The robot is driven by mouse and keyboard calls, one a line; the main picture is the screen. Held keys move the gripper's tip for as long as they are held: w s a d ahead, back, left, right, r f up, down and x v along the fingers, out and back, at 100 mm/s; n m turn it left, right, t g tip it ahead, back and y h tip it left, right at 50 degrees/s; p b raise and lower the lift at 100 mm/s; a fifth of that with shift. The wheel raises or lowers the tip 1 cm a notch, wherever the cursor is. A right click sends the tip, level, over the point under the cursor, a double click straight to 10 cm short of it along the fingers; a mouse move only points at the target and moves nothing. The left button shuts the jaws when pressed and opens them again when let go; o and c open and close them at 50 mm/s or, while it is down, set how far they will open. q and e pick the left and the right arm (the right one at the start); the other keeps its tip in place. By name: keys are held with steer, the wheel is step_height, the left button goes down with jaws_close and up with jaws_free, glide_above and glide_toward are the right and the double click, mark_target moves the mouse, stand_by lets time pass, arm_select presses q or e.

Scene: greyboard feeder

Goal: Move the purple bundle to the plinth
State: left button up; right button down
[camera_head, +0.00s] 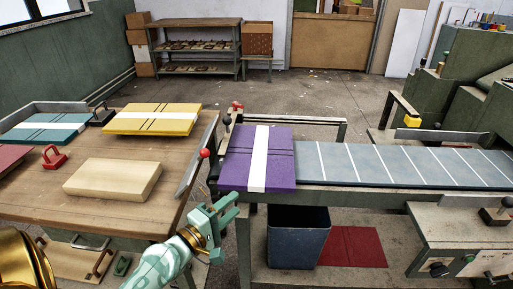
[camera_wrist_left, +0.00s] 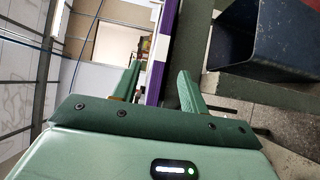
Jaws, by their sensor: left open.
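The purple bundle (camera_head: 257,160), a flat stack with a white band, lies at the left end of the grey feeder belt (camera_head: 400,164). The pale wooden block on the table, which looks like the plinth (camera_head: 113,179), has a bare top. My left gripper (camera_head: 222,207) is open at the near left corner of the bundle, low beside the belt end. In the left wrist view the bundle's purple and white edge (camera_wrist_left: 159,72) shows beyond and between the spread fingers (camera_wrist_left: 158,88). I cannot tell whether they touch it. My right gripper is not in view.
A yellow bundle (camera_head: 153,119) and a teal bundle (camera_head: 45,129) lie at the back of the table, with a red clamp-like tool (camera_head: 54,157) near the plinth. A blue bin (camera_head: 297,237) stands under the belt. A narrow gap separates table and feeder.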

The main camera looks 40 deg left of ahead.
mark_target(252, 189)
arm_select(q)
steer(key=w, duration=0.3)
steer(key=shift+w+d+p, duration=0.2)
steer(key=shift+w+p, duration=0.1)
steer(key=shift+w, duration=0.1)
steer(key=w, duration=0.5)
steer(key=shift+w+d+f+p, duration=0.1)
steer(key=shift+p, duration=0.25)
jaws_close()
